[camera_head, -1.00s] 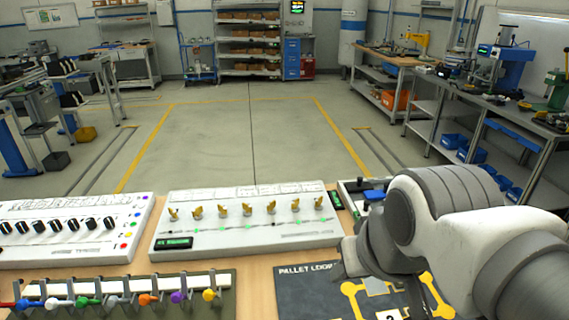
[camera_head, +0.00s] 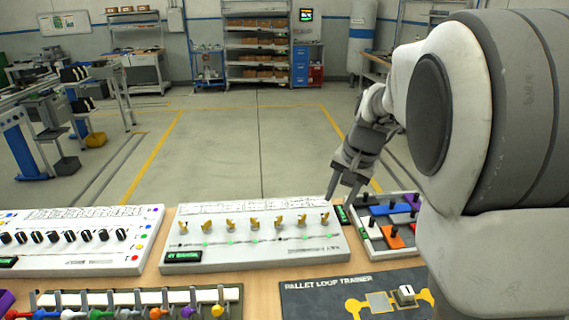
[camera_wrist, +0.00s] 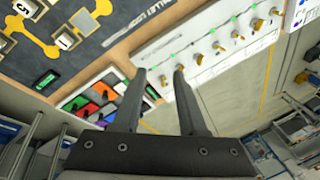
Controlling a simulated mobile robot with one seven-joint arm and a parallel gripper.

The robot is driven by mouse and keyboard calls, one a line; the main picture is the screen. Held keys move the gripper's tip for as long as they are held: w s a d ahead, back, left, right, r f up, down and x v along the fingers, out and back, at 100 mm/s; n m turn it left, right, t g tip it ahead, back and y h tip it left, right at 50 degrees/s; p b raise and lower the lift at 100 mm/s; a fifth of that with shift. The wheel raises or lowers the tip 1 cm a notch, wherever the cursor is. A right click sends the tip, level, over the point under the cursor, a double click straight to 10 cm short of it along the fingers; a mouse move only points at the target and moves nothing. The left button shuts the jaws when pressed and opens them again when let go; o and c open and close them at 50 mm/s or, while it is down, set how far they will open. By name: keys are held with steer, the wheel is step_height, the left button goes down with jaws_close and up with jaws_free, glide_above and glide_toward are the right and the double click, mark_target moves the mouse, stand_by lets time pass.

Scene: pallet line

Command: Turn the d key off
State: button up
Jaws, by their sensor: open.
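The white key panel (camera_head: 215,258) stands on the table in the middle of the head view, with a row of several gold keys along it and small green lights. Its lettering is too small to read, so I cannot tell which key is d. My gripper (camera_head: 341,199) is open and empty, fingers pointing down at the panel's right end, near the rightmost key (camera_head: 325,219). In the wrist view the open fingers (camera_wrist: 159,71) reach toward the panel (camera_wrist: 216,25); the end key (camera_wrist: 163,80) appears between the fingertips, apparently untouched. One fingertip partly overlaps the neighbouring key.
A panel with black knobs (camera_head: 90,264) stands left of the key panel. A tray of coloured blocks (camera_head: 375,252) stands close on the right. Coloured levers (camera_head: 120,296) and the Pallet Loop Trainer board (camera_head: 320,300) lie in front. Beyond the table is open floor.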

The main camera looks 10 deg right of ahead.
steer(key=w+d+f+m+h+p, duration=0.1)
steer(key=w+f+m+h+p, duration=0.2)
steer(key=w, duration=0.8)
steer(key=n+h, duration=0.1)
steer(key=h, duration=0.1)
glide_toward(325, 215)
steer(key=p+x, duration=0.1)
steer(key=x, duration=0.8)
steer(key=shift+w+d, duration=0.15)
steer(key=shift+w, duration=0.05)
jaws_close()
